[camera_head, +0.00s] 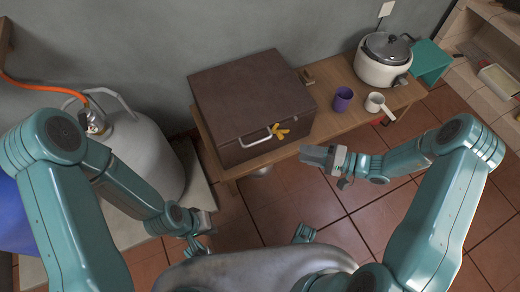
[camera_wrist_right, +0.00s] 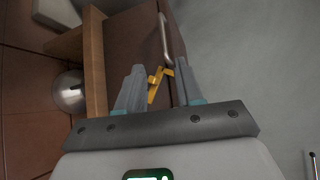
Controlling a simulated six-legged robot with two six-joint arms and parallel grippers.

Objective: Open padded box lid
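The dark brown padded box (camera_head: 250,100) sits on a wooden bench with its lid down. A silver handle (camera_head: 262,137) is on its front, with a yellow piece (camera_head: 278,131) beside it. My right gripper (camera_head: 306,155) is in front of the box, low and right of the handle, not touching it. In the right wrist view its fingers (camera_wrist_right: 158,85) are apart and empty. The yellow piece (camera_wrist_right: 156,84) and the handle (camera_wrist_right: 164,38) show beyond them. My left gripper (camera_head: 200,246) hangs low at the left, away from the box; its fingers are unclear.
The wooden bench (camera_head: 335,125) also holds a purple cup (camera_head: 343,99), a white handled cup (camera_head: 375,103) and a white cooker (camera_head: 383,66). A grey gas cylinder (camera_head: 140,150) stands at the left. The tiled floor (camera_head: 290,200) before the bench is mostly clear.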

